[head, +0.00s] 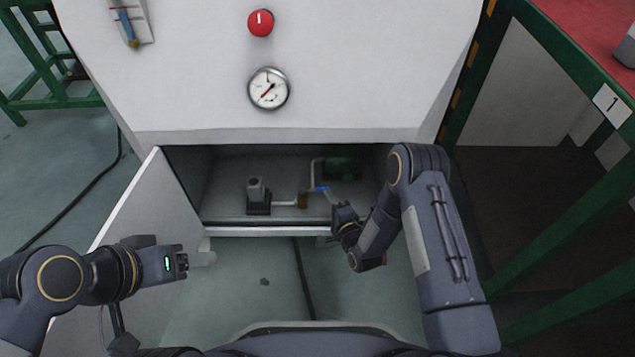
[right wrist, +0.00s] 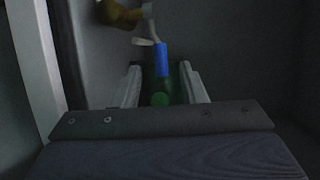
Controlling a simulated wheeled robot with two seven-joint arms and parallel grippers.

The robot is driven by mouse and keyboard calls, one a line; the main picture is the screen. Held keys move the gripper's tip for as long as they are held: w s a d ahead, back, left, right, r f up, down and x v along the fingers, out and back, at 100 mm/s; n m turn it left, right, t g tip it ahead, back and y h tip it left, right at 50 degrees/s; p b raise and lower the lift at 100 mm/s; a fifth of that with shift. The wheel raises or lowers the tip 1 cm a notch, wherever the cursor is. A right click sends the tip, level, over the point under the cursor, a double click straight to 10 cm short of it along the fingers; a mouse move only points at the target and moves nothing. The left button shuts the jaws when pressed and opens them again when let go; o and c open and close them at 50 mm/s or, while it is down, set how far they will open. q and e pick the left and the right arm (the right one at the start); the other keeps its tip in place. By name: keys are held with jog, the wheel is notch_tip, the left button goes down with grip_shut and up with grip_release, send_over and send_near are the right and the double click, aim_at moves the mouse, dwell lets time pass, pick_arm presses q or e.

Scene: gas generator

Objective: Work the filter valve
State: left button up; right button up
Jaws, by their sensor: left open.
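The filter valve has a blue lever handle (head: 321,189) on a brass body (head: 303,199), inside the open lower compartment of the white cabinet. The blue handle (right wrist: 161,59) also shows in the right wrist view, just ahead of and between the fingertips. My right gripper (head: 338,207) reaches into the compartment beside the handle. In the right wrist view its fingers (right wrist: 160,85) stand apart, with green showing between them; contact with the handle cannot be seen. My left gripper (head: 184,262) is open and empty, in front of the swung-open door.
The white door (head: 145,215) stands open at the left. A small dark-based device (head: 257,194) and a green unit (head: 342,168) share the compartment. Above are a gauge (head: 269,89) and a red knob (head: 261,23). A green-framed table (head: 575,50) stands at the right.

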aim_at(322, 187)
jog(key=b+x, duration=0.2)
jog(key=x, duration=0.3)
jog(key=shift+w+f, duration=0.2)
jog(key=shift+w+a, duration=0.3)
jog(key=shift+w, duration=0.35)
grip_shut()
